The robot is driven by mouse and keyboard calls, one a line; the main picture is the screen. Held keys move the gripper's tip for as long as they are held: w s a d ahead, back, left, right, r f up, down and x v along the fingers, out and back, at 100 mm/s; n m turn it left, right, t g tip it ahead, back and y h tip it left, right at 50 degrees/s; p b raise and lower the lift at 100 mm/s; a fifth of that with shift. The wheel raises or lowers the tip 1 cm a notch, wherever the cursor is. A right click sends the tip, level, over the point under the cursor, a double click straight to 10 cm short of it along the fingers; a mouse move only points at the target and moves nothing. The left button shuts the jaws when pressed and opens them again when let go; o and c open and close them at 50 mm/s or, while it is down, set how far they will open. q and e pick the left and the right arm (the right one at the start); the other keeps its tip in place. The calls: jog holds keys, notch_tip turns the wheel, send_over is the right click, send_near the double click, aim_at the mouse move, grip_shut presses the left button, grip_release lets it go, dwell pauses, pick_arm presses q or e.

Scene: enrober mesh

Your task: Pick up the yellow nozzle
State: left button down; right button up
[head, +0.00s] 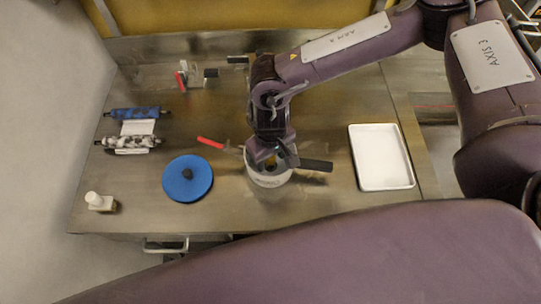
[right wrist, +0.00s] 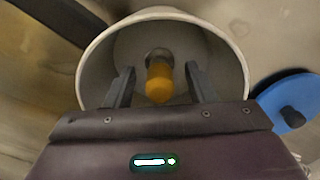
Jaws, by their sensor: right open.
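The yellow nozzle (right wrist: 160,82) stands inside a round whitish pot (right wrist: 93,72), with a grey metal part at its far end. In the head view the pot (head: 268,180) stands near the front middle of the table, and the nozzle is mostly hidden by my gripper. My right gripper (right wrist: 158,86) is open, with its two dark fingers one on each side of the nozzle and gaps between. It points down into the pot in the head view (head: 273,157). My left gripper is not in view.
A blue disc with a black knob (head: 187,178) lies left of the pot. A red-handled tool (head: 210,142) is behind it. A white tray (head: 382,187) lies to the right. Blue and mottled rollers (head: 134,113) and a small bottle (head: 95,199) are at the left. A black handle (head: 316,165) juts right beside the pot.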

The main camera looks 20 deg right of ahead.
jog(key=shift+f, duration=0.6)
grip_shut()
